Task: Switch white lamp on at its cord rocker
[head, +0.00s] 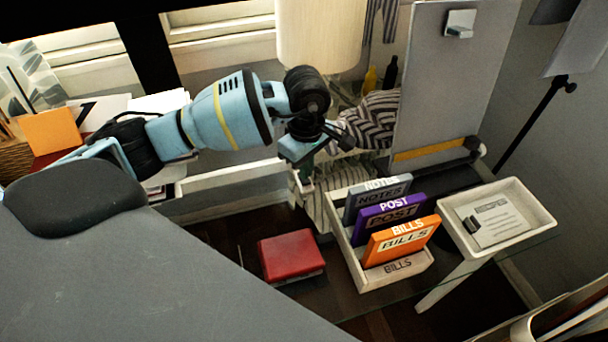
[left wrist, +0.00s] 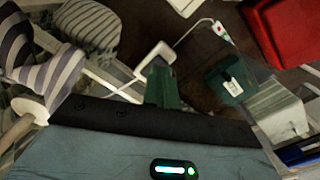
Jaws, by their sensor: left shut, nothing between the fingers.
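The lamp's pale cream shade (head: 322,35) stands at the back by the window in the head view. Its lower part is mostly hidden behind my left arm and gripper. In the left wrist view a white cord ends at a small white switch piece (left wrist: 222,31) with coloured marks, near the top right of centre. I cannot tell its rocker position. I cannot make out the switch in the head view. My left gripper (head: 304,182) is shut and empty, pointing down left of the letter rack; the switch lies beyond its fingers in the wrist view. My right gripper is not in view.
A red box (head: 291,255) lies below the gripper; it also shows in the wrist view (left wrist: 285,30). The rack (head: 349,262) holds notes, post and bills folders. A white tray (head: 540,207) is at right. Striped cloth (head: 371,122) and a grey board (head: 455,75) stand behind.

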